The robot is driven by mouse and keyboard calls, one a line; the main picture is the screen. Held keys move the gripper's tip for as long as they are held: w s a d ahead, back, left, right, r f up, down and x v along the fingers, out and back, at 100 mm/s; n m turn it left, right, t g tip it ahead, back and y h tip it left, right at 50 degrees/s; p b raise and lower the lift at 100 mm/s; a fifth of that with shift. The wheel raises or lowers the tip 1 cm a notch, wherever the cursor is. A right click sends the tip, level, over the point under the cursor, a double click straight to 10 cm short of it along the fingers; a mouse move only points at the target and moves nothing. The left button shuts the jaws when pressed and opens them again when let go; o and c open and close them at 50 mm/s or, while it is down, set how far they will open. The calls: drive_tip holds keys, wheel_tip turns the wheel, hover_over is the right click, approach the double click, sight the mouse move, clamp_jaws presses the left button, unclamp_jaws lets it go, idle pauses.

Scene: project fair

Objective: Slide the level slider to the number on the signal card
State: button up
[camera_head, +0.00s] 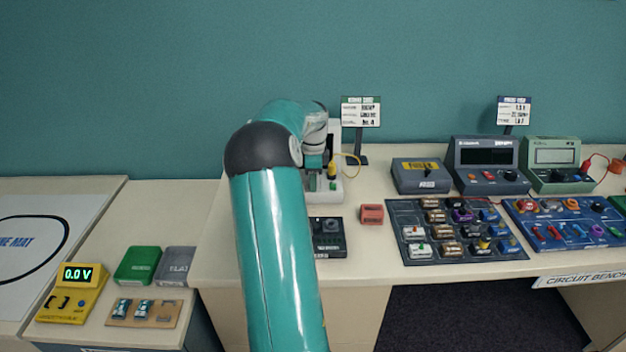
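A white card with a green header (361,114) stands on a dark post at the back of the bench; it may be the signal card. Its small print is too blurred to read surely. A white upright device (336,187) with a yellow part stands just left of the card. I cannot make out a level slider on it, as my arm hides much of it. My gripper (313,179) points down in front of this device, partly hidden by my arm. I cannot tell whether it touches the device or how far its fingers are apart.
A black box (328,238) and a small red block (372,215) lie in front of the device. To the right are a grey box (420,176), two meters, and a dark tray (408,253) of parts. A yellow meter (73,292) reads 0.0 V at lower left.

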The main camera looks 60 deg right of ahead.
clamp_jaws()
drive_tip(key=shift+d, duration=0.1)
drive_tip(key=shift+w+d, duration=0.35)
drive_tip(key=shift+d, duration=0.35)
drive_tip(key=shift+w+d, duration=0.4)
drive_tip(key=shift+d, duration=0.25)
drive_tip(key=shift+w+d, duration=0.35)
drive_tip(key=shift+d, duration=0.35)
drive_tip(key=shift+o, duration=0.8)
unclamp_jaws()
wheel_tip(320, 180, up, 14)
